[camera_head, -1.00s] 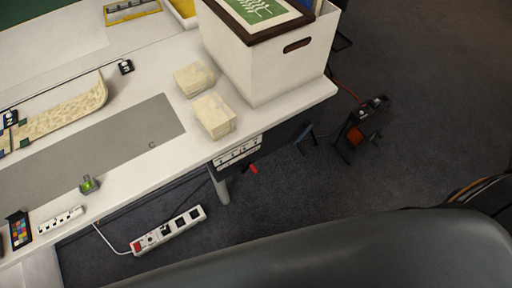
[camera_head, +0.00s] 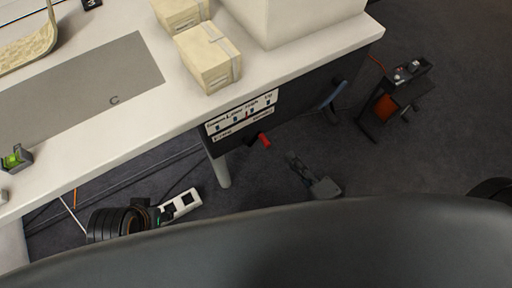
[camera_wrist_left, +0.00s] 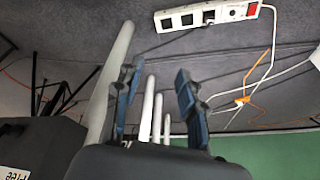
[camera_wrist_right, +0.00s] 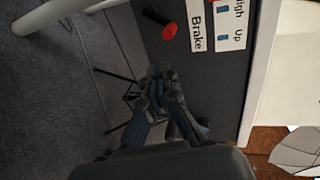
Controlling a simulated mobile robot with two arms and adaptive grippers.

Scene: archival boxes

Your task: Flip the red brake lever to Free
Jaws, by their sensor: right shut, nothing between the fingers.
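The red brake lever (camera_head: 265,140) sticks out under the white label panel (camera_head: 240,117) on the table's dark front. In the right wrist view its red tip (camera_wrist_right: 169,31) is beside the "Brake" label (camera_wrist_right: 196,30). Which setting it is in I cannot tell. My right gripper (camera_head: 292,157) is shut and empty, right of and below the lever, apart from it; it also shows in the right wrist view (camera_wrist_right: 160,72). My left gripper (camera_wrist_left: 155,85) is open and empty under the table's front, near the power strip. A "Free" label (camera_wrist_left: 15,172) shows upside down in the left wrist view.
A power strip (camera_head: 181,204) lies on the floor, with cables by it. A table leg (camera_head: 221,170) stands left of the lever. A blue handle (camera_head: 334,94) sits right of the panel. A black stand with an orange part (camera_head: 385,107) is on the floor at right.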

